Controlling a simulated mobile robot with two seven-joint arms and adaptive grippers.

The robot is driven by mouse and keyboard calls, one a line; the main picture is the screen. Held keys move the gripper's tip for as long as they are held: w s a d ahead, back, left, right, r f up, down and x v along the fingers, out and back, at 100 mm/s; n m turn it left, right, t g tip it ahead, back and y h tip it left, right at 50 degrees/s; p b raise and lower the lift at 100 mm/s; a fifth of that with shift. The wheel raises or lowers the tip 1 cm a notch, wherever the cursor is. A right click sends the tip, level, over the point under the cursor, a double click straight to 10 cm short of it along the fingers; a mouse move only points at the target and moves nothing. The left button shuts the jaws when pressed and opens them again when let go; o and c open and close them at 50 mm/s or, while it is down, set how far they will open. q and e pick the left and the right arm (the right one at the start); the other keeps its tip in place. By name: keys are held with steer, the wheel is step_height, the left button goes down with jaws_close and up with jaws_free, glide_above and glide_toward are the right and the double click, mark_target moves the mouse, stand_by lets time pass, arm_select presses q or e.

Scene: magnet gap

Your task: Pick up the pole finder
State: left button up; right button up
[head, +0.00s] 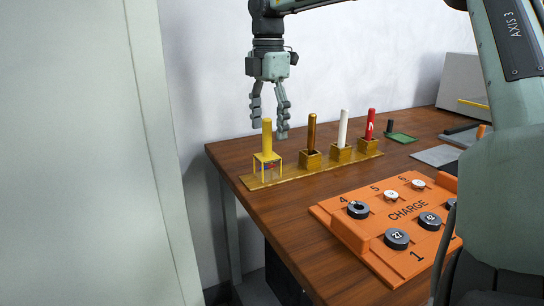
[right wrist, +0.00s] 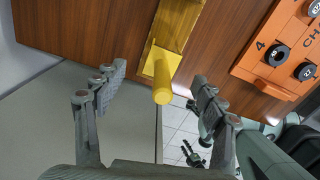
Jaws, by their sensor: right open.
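A tool with a yellow handle (head: 267,132) stands upright in a yellow open-frame holder (head: 256,167) at the left end of a wooden rack. A small red and blue part shows inside the frame. I take this tool as the pole finder, though no label confirms it. My right gripper (head: 269,122) is open and empty above the holder, its fingers hanging down around the handle's top. In the right wrist view the yellow handle (right wrist: 162,82) lies between the spread fingers, apart from both.
Brown (head: 311,132), white (head: 343,128) and red (head: 370,124) handles stand in blocks along the rack. An orange CHARGE board (head: 408,213) with several dark and white discs lies on the wooden table (head: 290,215). A green pad (head: 399,138) lies behind. The wall is close behind the table.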

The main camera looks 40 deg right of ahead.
mark_target(267, 156)
steer(key=f, duration=0.4)
steer(key=a+f, duration=0.1)
steer(key=f, duration=0.1)
steer(key=shift+s+f, duration=0.15)
steer(key=shift+f, duration=0.2)
steer(key=shift+d+f, duration=0.1)
steer(key=shift+f, duration=0.4)
steer(key=shift+c, duration=0.4)
steer(key=shift+r, duration=0.1)
steer(key=c, duration=1.2)
